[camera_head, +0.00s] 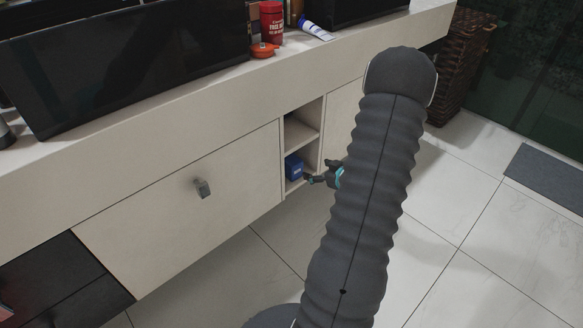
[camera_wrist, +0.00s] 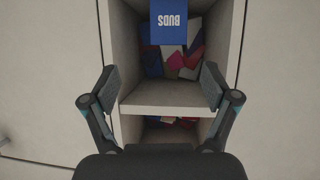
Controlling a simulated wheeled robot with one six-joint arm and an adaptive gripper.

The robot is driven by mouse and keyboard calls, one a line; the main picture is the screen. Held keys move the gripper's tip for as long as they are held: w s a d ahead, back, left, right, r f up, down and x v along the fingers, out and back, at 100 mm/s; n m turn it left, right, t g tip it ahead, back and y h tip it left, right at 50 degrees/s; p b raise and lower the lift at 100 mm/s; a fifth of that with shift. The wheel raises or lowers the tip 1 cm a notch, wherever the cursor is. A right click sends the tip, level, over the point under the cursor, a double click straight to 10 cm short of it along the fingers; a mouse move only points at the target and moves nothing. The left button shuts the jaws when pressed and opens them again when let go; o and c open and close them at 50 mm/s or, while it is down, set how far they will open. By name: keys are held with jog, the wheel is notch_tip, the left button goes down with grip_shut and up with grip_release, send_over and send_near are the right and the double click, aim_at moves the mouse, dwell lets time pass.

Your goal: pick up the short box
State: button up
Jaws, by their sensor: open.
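The short box appears to be the blue box (camera_head: 293,167) in the lower compartment of the open cubby in the head view. In the wrist view the blue box (camera_wrist: 168,21) is at the top edge, with upside-down "BUDS" lettering and part of it cut off. My gripper (camera_head: 318,174) is at the cubby opening, just right of the box in the head view. In the wrist view my gripper (camera_wrist: 158,80) has its two fingers wide apart with nothing between them. The box lies beyond the fingertips, and I see no contact.
A shelf board (camera_wrist: 165,96) crosses the cubby, with side walls close on both sides. Mixed coloured shapes (camera_wrist: 175,62) show deeper inside. A drawer front with a handle (camera_head: 202,188) is left of the cubby. A red can (camera_head: 271,22) stands on the counter. Floor in front looks clear.

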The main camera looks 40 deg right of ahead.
aim_at(291, 163)
jog(key=shift+t, duration=0.3)
jog(key=x, duration=0.8)
jog(key=shift+w+a+f+b, duration=0.1)
jog(key=shift+a+f+b, duration=0.15)
jog(key=shift+f+b, duration=0.1)
jog(key=shift+a+x, duration=0.2)
jog(key=shift+x, duration=1.1)
jog(key=shift+a+x, duration=0.2)
jog(key=shift+x, duration=1.1)
jog(key=shift+r, duration=0.1)
jog(key=shift+c, duration=0.2)
jog(key=c, duration=1.2)
